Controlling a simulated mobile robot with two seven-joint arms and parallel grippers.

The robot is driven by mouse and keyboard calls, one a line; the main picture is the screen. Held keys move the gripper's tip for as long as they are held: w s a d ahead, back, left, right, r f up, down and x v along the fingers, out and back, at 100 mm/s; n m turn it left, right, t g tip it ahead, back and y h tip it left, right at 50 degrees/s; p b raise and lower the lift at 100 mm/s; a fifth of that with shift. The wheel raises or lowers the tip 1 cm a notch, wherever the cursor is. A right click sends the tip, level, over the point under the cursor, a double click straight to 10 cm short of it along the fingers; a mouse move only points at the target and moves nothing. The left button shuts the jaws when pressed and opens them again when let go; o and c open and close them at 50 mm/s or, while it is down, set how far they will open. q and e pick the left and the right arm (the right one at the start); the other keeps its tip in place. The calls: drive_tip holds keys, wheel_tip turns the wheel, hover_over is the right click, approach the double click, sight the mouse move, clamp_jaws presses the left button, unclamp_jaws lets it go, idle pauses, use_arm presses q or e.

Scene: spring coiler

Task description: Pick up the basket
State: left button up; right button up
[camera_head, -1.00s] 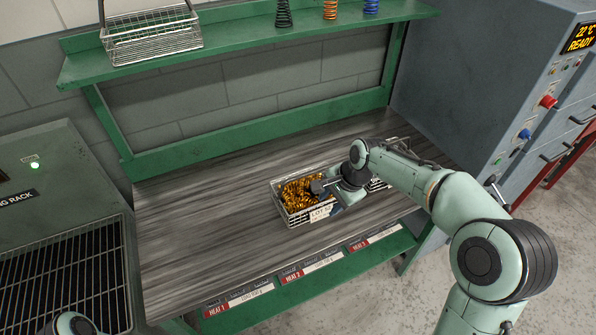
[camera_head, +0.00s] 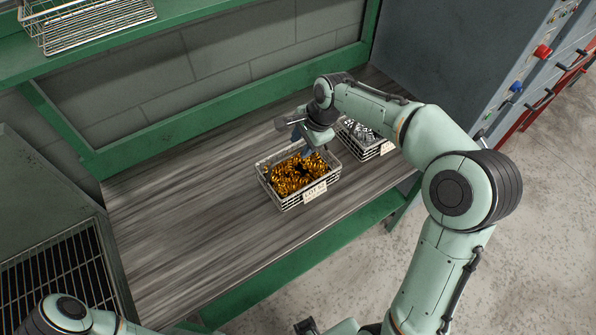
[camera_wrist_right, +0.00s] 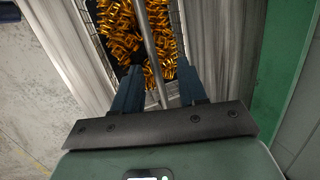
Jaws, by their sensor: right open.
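A wire basket (camera_head: 319,190) full of gold springs (camera_head: 296,174) stands on the grey worktop, with a white label on its front. My right gripper (camera_head: 307,141) is over the basket's back edge in the head view. In the right wrist view the gripper (camera_wrist_right: 155,78) is open, its two dark fingers pointing at the basket (camera_wrist_right: 96,40). A metal bar (camera_wrist_right: 150,48), looking like the basket's handle, runs between the fingers. I cannot tell whether they touch it. My left arm shows at the lower left of the head view; its gripper is not clearly seen.
A second wire basket (camera_head: 372,150) with silver parts stands close on the right, behind my right arm. An empty wire basket (camera_head: 95,32) is on the green shelf (camera_head: 170,45). The worktop (camera_head: 185,210) left of the gold springs is clear. A grey cabinet stands at right.

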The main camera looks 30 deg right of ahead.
sight(298, 150)
drive_tip(key=x, duration=0.5)
drive_tip(key=shift+s+a+f, duration=0.1)
drive_tip(key=shift+s+a, duration=0.15)
clamp_jaws()
idle(1.1)
